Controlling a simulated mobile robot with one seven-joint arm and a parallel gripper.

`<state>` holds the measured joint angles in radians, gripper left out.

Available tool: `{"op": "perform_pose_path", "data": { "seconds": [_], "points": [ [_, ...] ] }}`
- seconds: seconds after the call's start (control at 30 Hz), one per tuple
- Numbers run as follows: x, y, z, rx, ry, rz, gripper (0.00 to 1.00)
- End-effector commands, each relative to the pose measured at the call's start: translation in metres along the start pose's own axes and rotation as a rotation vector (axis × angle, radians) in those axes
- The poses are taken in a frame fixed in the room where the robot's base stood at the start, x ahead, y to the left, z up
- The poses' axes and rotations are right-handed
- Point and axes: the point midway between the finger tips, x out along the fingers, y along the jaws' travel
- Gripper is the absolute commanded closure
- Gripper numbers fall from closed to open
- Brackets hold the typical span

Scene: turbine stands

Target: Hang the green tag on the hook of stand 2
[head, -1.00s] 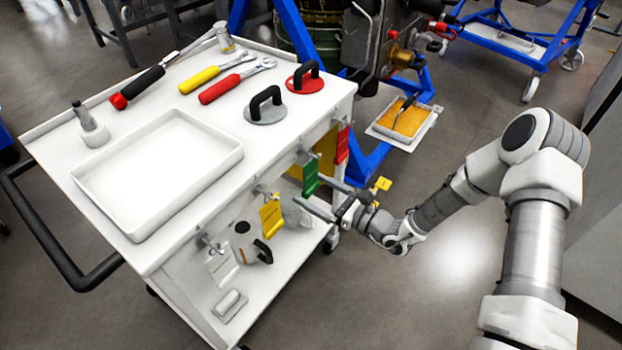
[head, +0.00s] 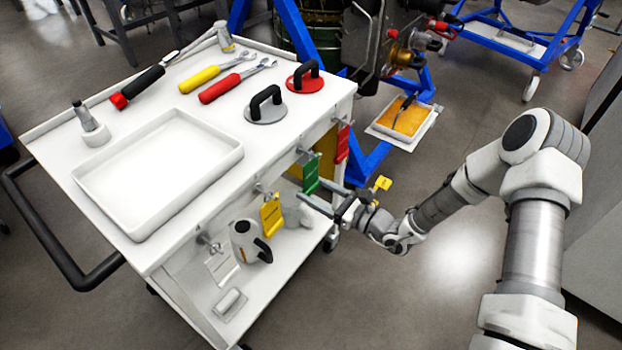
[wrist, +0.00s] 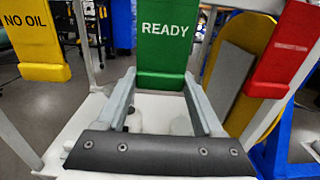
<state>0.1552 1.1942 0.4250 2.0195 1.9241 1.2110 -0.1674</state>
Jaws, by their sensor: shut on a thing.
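The green tag (head: 311,176) hangs from a peg on the side of the white cart, between a yellow tag and a red tag. In the wrist view the green tag (wrist: 165,42) reads READY. My gripper (head: 315,190) is shut on its lower part, with one finger on each side; the fingers (wrist: 158,80) also show in the wrist view. A blue stand (head: 290,22) carrying machinery is behind the cart, and another blue stand (head: 525,40) is at the top right. I cannot tell which is stand 2, and I cannot make out its hook.
The white cart (head: 60,165) holds a tray, wrenches and suction cups on top. The yellow tag (head: 271,216) and red tag (head: 342,143) hang close on either side. A drip tray (head: 403,120) lies by the nearer stand.

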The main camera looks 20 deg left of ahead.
Motion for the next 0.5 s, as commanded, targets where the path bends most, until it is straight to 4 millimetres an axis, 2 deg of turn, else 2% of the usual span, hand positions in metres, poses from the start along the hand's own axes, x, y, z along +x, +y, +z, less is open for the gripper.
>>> {"op": "perform_pose_path", "data": {
  "seconds": [0.5],
  "points": [
    [-0.0035,-0.0001,0.0002,0.0,0.0,0.0,1.0]
  ]
}}
